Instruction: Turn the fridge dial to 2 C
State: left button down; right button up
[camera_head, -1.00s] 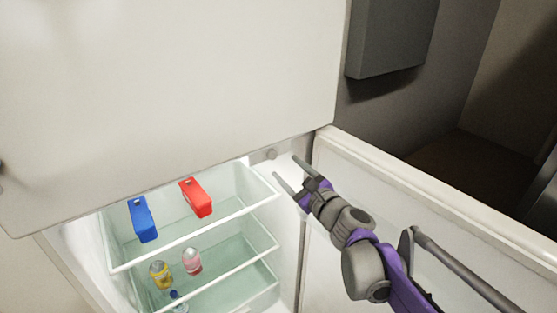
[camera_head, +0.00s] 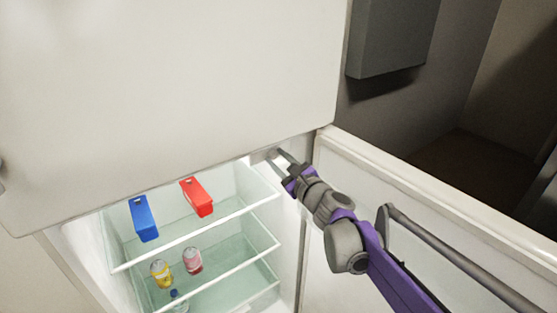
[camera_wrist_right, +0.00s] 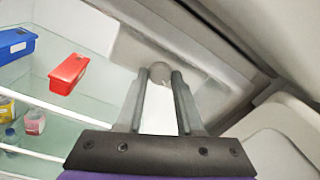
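The fridge dial is a small round grey knob (camera_wrist_right: 160,72) on the inner right wall near the top of the open fridge compartment. In the wrist view it sits just beyond and between the fingertips of my right gripper (camera_wrist_right: 160,78). In the head view my right gripper (camera_head: 275,158) reaches to the upper right corner of the compartment, and its fingertips cover the dial's place. The fingers are apart with a gap between them; I cannot tell whether they touch the knob. Dial markings are not readable. My left gripper is not in view.
The closed upper door (camera_head: 170,80) hangs just above my gripper. The open fridge door (camera_head: 420,215) stands to the right, beneath my right arm. Glass shelves hold a blue box (camera_head: 144,218), a red box (camera_head: 197,197), a yellow can (camera_head: 160,272), a pink can (camera_head: 192,260) and a bottle (camera_head: 179,300).

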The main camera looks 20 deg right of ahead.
grip_shut()
jog(key=shift+m, duration=0.3)
jog(key=m, duration=0.7)
jog(key=shift+m+g, duration=0.3)
jog(key=shift+g, duration=0.1)
jog(key=shift+d+r+m+y, duration=0.1)
jog(key=shift+m+y, duration=0.3)
jog(key=shift+m, duration=1.3)
jog(key=o, duration=0.9)
grip_release()
jog(key=shift+c, duration=0.2)
